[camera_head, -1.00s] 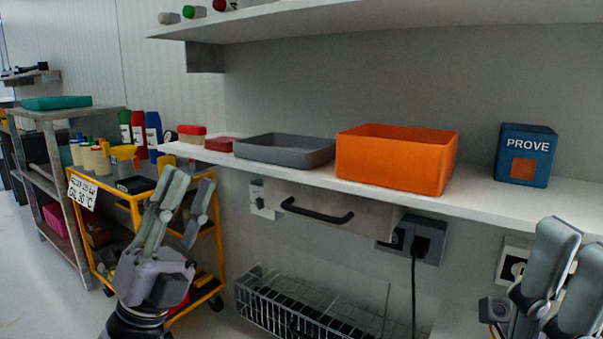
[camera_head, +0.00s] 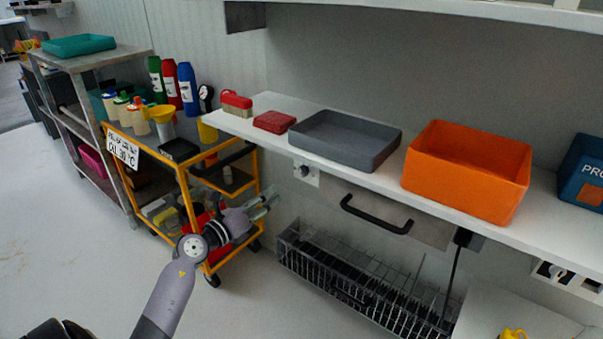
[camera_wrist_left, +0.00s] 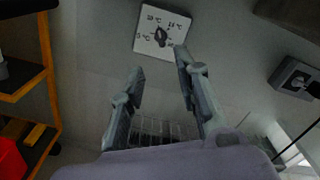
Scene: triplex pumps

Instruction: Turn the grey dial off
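The grey dial (camera_head: 303,171) is a small dark knob on a pale square wall plate under the white shelf. In the left wrist view the dial (camera_wrist_left: 161,37) shows dark grey on a white plate with temperature marks, near the top. My left gripper (camera_head: 272,194) is below and left of the dial in the head view, apart from it. In the left wrist view its two fingers (camera_wrist_left: 160,62) are spread with nothing between them, pointing toward the plate. My right gripper is not in view.
The white shelf (camera_head: 270,144) overhangs the dial and holds a grey tray (camera_head: 345,141) and orange bin (camera_head: 467,169). A drawer with a black handle (camera_head: 376,216) is right of the dial. A wire basket (camera_head: 360,286) is below; a yellow cart (camera_head: 196,203) stands left.

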